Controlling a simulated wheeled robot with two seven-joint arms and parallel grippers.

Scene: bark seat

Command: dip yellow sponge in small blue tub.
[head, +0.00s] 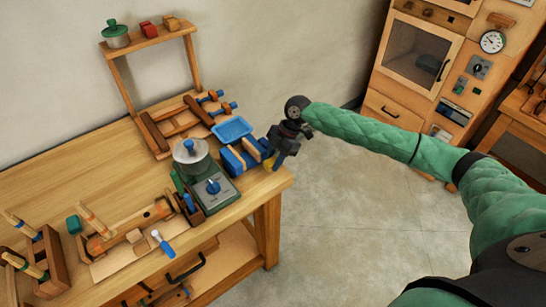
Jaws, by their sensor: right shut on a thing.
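The small blue tub (232,129) looks like a shallow, rimmed blue container near the back right of the workbench. My right gripper (274,153) reaches in from the right, at the bench's right end, to the right of and a little nearer than the tub. It is shut on the yellow sponge (269,164), of which only a small yellow part shows below the dark fingers. The sponge is apart from the tub; whether it touches the bench I cannot tell. My left gripper is not in view.
A blue and wooden block (240,156) lies just left of my right gripper. A green scale-like device (213,188) with a metal pot stands beside it. A wooden rack with blue-ended rods (190,122) is behind. Open floor lies right of the bench (262,190).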

